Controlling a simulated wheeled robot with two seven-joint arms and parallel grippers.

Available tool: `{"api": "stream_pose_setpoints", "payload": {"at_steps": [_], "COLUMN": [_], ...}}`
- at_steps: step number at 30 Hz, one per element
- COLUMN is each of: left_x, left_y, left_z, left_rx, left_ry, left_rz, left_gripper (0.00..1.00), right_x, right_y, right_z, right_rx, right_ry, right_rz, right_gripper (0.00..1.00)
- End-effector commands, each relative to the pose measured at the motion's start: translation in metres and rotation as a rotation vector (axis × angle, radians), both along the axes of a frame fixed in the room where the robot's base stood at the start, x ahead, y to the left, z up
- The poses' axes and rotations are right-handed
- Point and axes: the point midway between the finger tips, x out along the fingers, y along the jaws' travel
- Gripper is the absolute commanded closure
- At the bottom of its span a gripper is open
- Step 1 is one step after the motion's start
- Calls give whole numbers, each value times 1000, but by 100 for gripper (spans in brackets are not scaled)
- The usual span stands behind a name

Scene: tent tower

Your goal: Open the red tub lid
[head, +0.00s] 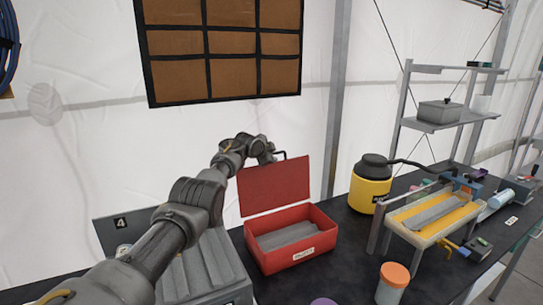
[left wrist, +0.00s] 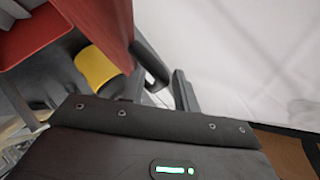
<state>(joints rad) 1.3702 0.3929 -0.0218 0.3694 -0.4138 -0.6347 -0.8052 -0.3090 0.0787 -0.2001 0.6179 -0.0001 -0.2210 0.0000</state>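The red tub (head: 290,255) stands on the dark table with a pale label on its front. Its red lid (head: 274,185) is raised, standing roughly upright at the tub's back edge, and grey ribbed content shows inside. My left gripper (head: 277,156) is behind and above the lid's top edge, partly hidden by it. In the left wrist view the two dark fingers (left wrist: 160,88) stand apart, with a dark bar near the red lid (left wrist: 112,25) close to them. Contact with the lid is unclear. My right gripper is not in view.
A grey bin (head: 205,270) marked 4 stands left of the tub, under my left arm. A yellow jug (head: 369,190) with a black top stands to the right, near a tray rack (head: 430,218). An orange-capped jar (head: 393,283) is at the front right.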

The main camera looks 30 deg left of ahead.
Motion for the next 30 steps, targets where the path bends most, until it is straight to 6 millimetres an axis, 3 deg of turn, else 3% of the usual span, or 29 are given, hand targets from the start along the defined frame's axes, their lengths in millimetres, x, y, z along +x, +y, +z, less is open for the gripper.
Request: {"api": "stream_pose_setpoints", "payload": {"at_steps": [17, 30], "left_x": [-12, -66], "left_y": [3, -4], "left_z": [2, 33], "left_rx": [-2, 2], "left_ry": [2, -2], "left_rz": [-1, -2], "left_gripper": [67, 67], "right_x": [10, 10], "right_y": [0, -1], "right_z": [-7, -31], "right_rx": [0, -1], "right_ry": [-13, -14], "right_rz": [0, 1], "right_gripper": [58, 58]}}
